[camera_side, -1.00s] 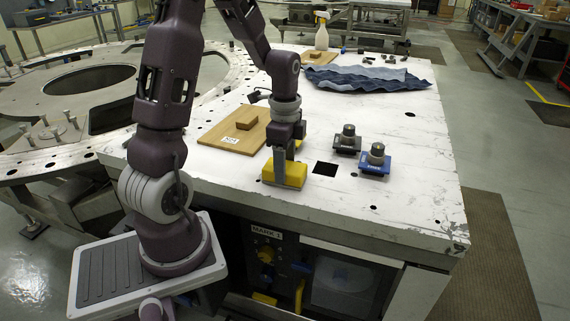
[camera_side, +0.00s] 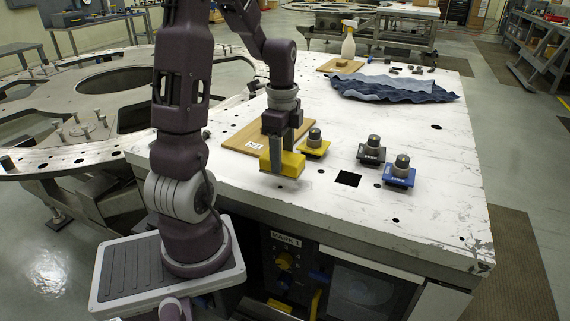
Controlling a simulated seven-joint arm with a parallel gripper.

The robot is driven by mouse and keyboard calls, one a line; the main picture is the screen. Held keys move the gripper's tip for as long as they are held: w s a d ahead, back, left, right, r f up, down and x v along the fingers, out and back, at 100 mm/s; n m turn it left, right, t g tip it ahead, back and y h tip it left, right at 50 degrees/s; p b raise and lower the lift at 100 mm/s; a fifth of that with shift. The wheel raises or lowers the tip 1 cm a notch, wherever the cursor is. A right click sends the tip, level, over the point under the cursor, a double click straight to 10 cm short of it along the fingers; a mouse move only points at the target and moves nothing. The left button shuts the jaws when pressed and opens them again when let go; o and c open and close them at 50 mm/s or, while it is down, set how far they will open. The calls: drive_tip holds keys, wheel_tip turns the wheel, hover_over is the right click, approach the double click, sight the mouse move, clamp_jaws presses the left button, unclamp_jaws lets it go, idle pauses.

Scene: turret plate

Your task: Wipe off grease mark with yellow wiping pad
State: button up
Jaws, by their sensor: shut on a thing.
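The yellow wiping pad (camera_side: 285,164) is held in my gripper (camera_side: 280,150), whose fingers are shut on it and point down over the white table plate (camera_side: 420,225). The pad is near the plate's front left part, just in front of a wooden board (camera_side: 240,139) with a white label. I cannot tell whether the pad touches the plate or hangs slightly above it. I cannot make out a grease mark for certain; the area under the pad is hidden.
Knobbed blocks with yellow (camera_side: 314,152), dark (camera_side: 371,159) and blue (camera_side: 398,181) bases stand right of the pad. A black square (camera_side: 348,178) lies in front. Blue cloth (camera_side: 395,88) and a spray bottle (camera_side: 348,46) are behind. The front right is clear.

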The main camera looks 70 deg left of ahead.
drive_tip(key=shift+r, duration=2.5)
